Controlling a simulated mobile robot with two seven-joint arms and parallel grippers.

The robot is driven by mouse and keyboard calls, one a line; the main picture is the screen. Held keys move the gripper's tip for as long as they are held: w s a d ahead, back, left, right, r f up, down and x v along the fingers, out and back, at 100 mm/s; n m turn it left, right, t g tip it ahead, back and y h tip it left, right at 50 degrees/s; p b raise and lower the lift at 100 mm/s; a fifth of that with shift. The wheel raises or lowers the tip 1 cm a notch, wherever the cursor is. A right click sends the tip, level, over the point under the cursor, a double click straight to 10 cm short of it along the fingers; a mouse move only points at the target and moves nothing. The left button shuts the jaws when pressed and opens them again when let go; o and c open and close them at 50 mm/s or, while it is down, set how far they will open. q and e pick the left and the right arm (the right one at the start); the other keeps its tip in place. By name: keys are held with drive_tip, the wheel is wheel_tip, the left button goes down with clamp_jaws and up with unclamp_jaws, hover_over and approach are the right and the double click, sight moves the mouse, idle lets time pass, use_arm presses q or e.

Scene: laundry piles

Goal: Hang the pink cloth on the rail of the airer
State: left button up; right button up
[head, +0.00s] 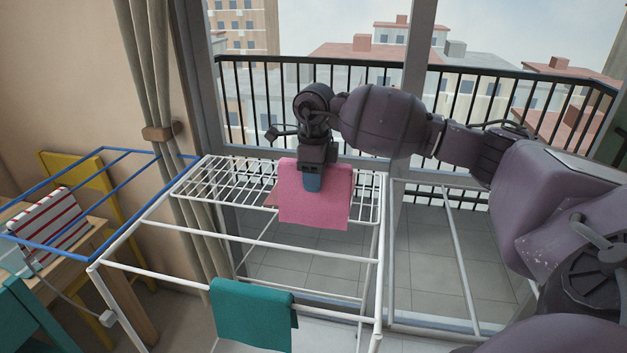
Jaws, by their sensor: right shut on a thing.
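The pink cloth (315,208) hangs down below my right gripper (312,183), at the far part of the white airer (242,239). My right gripper is shut on the upper middle of the cloth, with the arm reaching in from the right. The cloth hangs in front of the airer's far wire shelf (222,182). A bit of pink shows behind it at its left edge. I cannot tell whether its top edge rests on a rail. My left gripper is not in view.
A teal cloth (250,312) hangs over the airer's near rail. A blue rack (62,247) with a striped cloth (47,226) stands at the left, by a yellow chair (85,172). A curtain (160,90) and balcony railing (262,100) lie behind.

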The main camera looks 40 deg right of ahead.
drive_tip(key=p, duration=0.4)
hover_over(306, 251)
drive_tip(key=shift+w+d+f+b, duration=0.1)
drive_tip(key=shift+f+b, duration=1.1)
drive_tip(key=shift+f, duration=0.65)
drive_tip(key=shift+w+d+f+b, duration=0.1)
drive_tip(key=shift+f+b, duration=1.05)
drive_tip(key=shift+f, duration=0.65)
drive_tip(key=shift+f+b, duration=0.95)
drive_tip(key=shift+f, duration=0.9)
drive_tip(key=shift+f+b, duration=0.7)
drive_tip(key=shift+f, duration=0.85)
drive_tip(key=o, duration=1.1)
drive_tip(key=shift+c, duration=0.2)
